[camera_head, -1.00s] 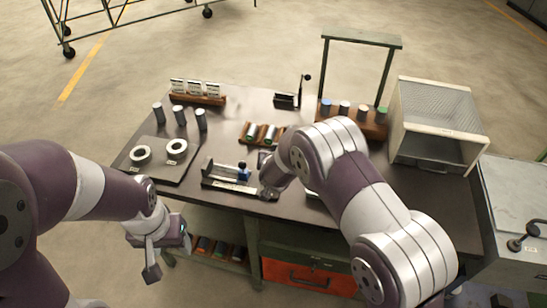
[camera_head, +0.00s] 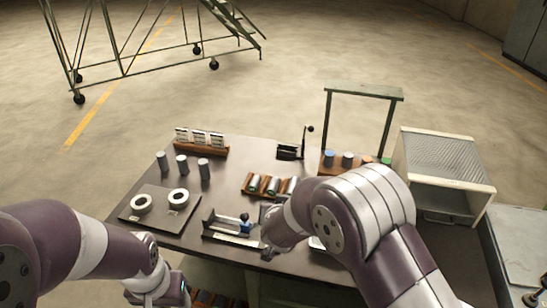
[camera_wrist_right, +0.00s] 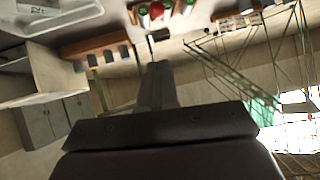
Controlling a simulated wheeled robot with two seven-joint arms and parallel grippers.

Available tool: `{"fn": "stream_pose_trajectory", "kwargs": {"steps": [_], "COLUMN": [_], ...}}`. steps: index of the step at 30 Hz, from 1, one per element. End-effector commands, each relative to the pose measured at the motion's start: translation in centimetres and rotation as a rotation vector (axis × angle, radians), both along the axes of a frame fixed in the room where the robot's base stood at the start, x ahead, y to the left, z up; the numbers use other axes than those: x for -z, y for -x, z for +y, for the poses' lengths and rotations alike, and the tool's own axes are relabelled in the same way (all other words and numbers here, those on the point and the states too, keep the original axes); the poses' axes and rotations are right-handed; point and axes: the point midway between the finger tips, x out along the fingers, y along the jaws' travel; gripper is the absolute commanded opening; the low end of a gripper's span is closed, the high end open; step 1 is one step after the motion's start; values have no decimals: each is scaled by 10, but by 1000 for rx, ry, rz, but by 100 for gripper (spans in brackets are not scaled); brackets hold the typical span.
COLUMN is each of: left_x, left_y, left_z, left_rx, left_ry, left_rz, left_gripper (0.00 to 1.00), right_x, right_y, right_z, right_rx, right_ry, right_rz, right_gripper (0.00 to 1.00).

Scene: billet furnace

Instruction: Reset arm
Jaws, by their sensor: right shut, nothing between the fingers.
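My right gripper (camera_wrist_right: 155,85) is shut and empty; its dark fingers fill the middle of the right wrist view. In the head view my right forearm comes in from the lower right, with its hand low over the table's front part, just right of a small fixture with a blue block (camera_head: 245,227). The forearm hides most of that gripper there. My left gripper (camera_head: 165,292) is at the bottom left, in front of the table's near edge and cut by the frame edge, so its fingers do not show clearly.
The dark table (camera_head: 140,185) holds a wooden rack of billets (camera_head: 256,190), grey cylinders (camera_head: 182,165), a plate with two rings (camera_head: 160,222), a label stand (camera_head: 202,148) and a lever device (camera_head: 290,152). A mesh-topped box (camera_head: 445,168) and a frame (camera_head: 365,92) stand right.

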Motion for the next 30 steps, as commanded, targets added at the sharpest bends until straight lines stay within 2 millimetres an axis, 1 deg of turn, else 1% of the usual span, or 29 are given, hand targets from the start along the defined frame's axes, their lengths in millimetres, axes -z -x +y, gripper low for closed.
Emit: {"fn": "stream_pose_trajectory", "kwargs": {"steps": [2, 3, 4, 5, 6, 7, 8, 9, 11, 12, 15, 16, 18, 20, 21, 30], "left_x": [0, 0, 0, 0, 0, 0, 0, 0, 0, 0, 0, 0, 0, 0, 0, 0], "left_y": [0, 0, 0, 0, 0, 0, 0, 0, 0, 0, 0, 0, 0, 0, 0, 0], "left_z": [0, 0, 0, 0, 0, 0, 0, 0, 0, 0, 0, 0, 0, 0, 0, 0], "left_rx": [0, 0, 0, 0, 0, 0, 0, 0, 0, 0, 0, 0, 0, 0, 0, 0], "left_ry": [0, 0, 0, 0, 0, 0, 0, 0, 0, 0, 0, 0, 0, 0, 0, 0], "left_rz": [0, 0, 0, 0, 0, 0, 0, 0, 0, 0, 0, 0, 0, 0, 0, 0], "left_gripper": [57, 57, 57, 57, 57, 57, 57, 57, 57, 57, 57, 57, 57, 57, 57, 57], "right_x": [0, 4, 10, 19, 33, 40, 43, 43, 37, 31, 16, 10, -2, -10, -10, -10], "right_y": [0, 2, 7, 16, 35, 56, 80, 114, 159, 185, 236, 246, 257, 251, 250, 250], "right_z": [0, 3, 8, 12, 19, 23, 20, 7, -21, -40, -86, -97, -120, -129, -131, -131], "right_rx": [3, -1, -19, -48, -104, -160, -215, -266, -304, -314, -307, -299, -266, -226, -216, -216], "right_ry": [-7, -25, -41, -50, -61, -66, -67, -58, -31, -9, 46, 58, 72, 56, 51, 51], "right_rz": [1, 21, 53, 99, 187, 271, 370, 498, 654, 736, 872, 890, 881, 845, 842, 842], "right_gripper": [0, 0, 0, 0, 0, 0, 0, 0, 0, 0, 0, 0, 0, 0, 0, 0]}}
